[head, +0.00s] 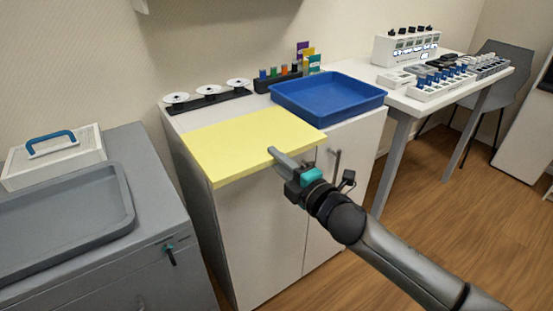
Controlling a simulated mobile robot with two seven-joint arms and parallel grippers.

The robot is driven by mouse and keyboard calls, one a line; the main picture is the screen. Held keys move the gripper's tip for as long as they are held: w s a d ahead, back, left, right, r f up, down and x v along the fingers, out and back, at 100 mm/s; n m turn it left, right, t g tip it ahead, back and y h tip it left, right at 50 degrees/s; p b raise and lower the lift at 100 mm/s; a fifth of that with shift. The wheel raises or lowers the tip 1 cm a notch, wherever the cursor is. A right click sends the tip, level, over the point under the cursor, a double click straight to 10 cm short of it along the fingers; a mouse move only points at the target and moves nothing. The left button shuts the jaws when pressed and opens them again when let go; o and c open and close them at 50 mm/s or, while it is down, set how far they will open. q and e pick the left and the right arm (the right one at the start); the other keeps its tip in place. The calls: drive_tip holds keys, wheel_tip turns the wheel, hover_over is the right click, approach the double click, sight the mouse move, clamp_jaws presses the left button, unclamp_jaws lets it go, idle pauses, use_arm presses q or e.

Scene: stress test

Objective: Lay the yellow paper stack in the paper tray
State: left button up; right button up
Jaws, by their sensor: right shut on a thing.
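The yellow paper stack (235,143) is a wide, flat sheet-like slab at the front of the white cabinet top, its front edge reaching out over the cabinet's front. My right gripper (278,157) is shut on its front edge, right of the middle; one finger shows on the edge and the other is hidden. The stack looks about level; I cannot tell whether it touches the cabinet top. A blue tray (328,108) stands empty behind and right of it. A grey tray (128,199) lies on the grey cabinet at left. My left gripper is out of view.
A black rack with white discs (209,96) and a holder of coloured items (278,84) line the back of the white cabinet (258,235). A blue-handled box (52,165) stands behind the grey tray. A desk with devices (440,87) is at right.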

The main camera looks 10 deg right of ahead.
clamp_jaws()
idle(0.6)
wheel_tip(320, 180, up, 3)
drive_tip(key=p, duration=0.3)
drive_tip(key=shift+r, duration=0.1)
drive_tip(key=shift+s+d, duration=0.15)
drive_tip(key=shift+s, duration=0.3)
drive_tip(key=s+d+r+p, duration=0.2)
drive_tip(key=s, duration=0.5)
drive_tip(key=s+d+r+p, duration=0.1)
drive_tip(key=s+d+p, duration=0.2)
drive_tip(key=s, duration=0.4)
drive_tip(key=shift+r, duration=0.35)
